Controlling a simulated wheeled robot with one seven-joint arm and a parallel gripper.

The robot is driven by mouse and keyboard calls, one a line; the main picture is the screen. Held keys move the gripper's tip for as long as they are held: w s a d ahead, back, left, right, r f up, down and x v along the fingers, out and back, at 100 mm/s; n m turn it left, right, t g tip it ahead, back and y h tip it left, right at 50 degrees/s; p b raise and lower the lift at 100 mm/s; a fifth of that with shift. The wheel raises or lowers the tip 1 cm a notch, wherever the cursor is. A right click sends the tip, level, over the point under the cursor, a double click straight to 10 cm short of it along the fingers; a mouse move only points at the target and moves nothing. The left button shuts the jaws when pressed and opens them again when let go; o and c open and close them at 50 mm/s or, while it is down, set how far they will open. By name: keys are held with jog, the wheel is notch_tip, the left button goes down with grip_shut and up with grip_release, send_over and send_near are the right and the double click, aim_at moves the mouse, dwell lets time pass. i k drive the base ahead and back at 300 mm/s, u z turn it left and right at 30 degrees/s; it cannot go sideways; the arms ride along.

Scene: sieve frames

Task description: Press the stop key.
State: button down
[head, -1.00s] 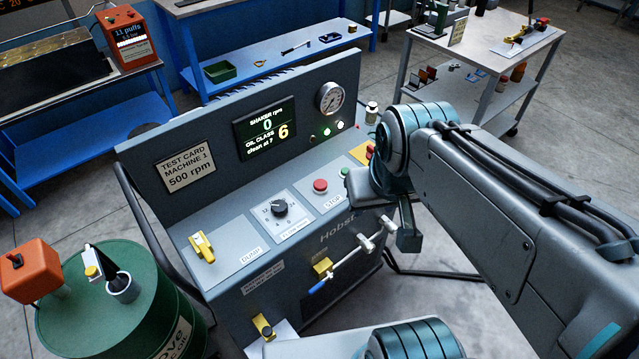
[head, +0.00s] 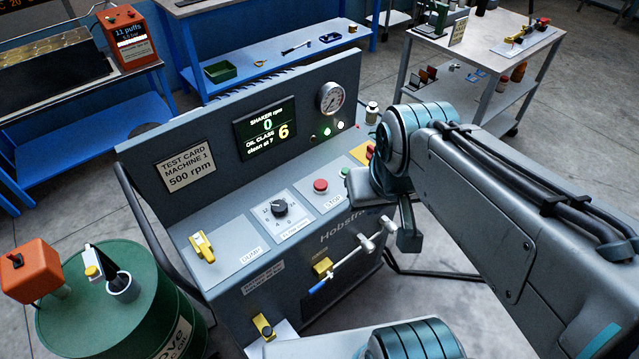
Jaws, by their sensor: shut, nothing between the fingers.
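The stop key is a round red button (head: 320,186) on the sloping grey panel of the machine (head: 230,275), with a label reading STOP (head: 334,201) just in front of it. A small green button (head: 345,172) sits to its right, beside my wrist. My gripper (head: 409,238) shows as a dark part hanging below the wrist, to the right of the stop key and apart from it. It is shut and empty. Its fingertips are hard to make out. My arm hides the right end of the panel.
A display (head: 265,132) reads shaker 0 rpm and oil class 6. A black dial (head: 279,208) and a yellow lever (head: 202,246) are left of the stop key. A yellow plate (head: 360,153) is partly hidden behind my wrist. A metal tap-like handle (head: 372,240) juts from the front.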

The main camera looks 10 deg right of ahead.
aim_at(320, 185)
jog(key=k, duration=0.5)
jog(key=u, duration=0.95)
jog(key=i, duration=0.7)
jog(key=z, duration=2.2)
